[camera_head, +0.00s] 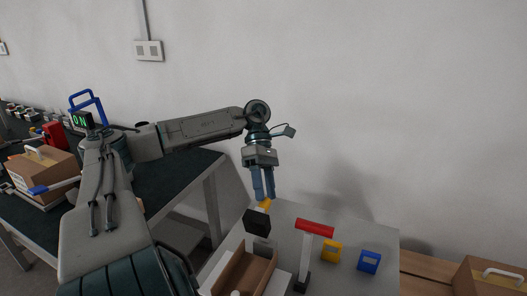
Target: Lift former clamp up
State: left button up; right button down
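My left gripper (263,196) points down over the grey table, its two blue fingers close together. A yellow piece (266,205) shows just under the fingertips, above a black block (257,222). I cannot tell whether the fingers touch or hold the yellow piece. To the right stands an upright tool with a red bar (315,228) on top, a light post and a dark base. No label shows which of these is the former clamp. My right gripper is not in view.
The grey table (378,238) also holds an open brown box (238,268), a small yellow block (331,250) and a blue block (369,262). A dark bench (185,180) stands left. A cardboard box (490,278) is at the lower right.

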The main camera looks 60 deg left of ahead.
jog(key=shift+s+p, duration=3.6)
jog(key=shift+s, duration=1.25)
pick_arm(q)
jog(key=w+a+r+p, duration=0.3)
jog(key=a+p, duration=0.3)
jog(key=p, duration=1.2)
jog(key=shift+w+r, duration=0.25)
jog(key=shift+w, duration=0.2)
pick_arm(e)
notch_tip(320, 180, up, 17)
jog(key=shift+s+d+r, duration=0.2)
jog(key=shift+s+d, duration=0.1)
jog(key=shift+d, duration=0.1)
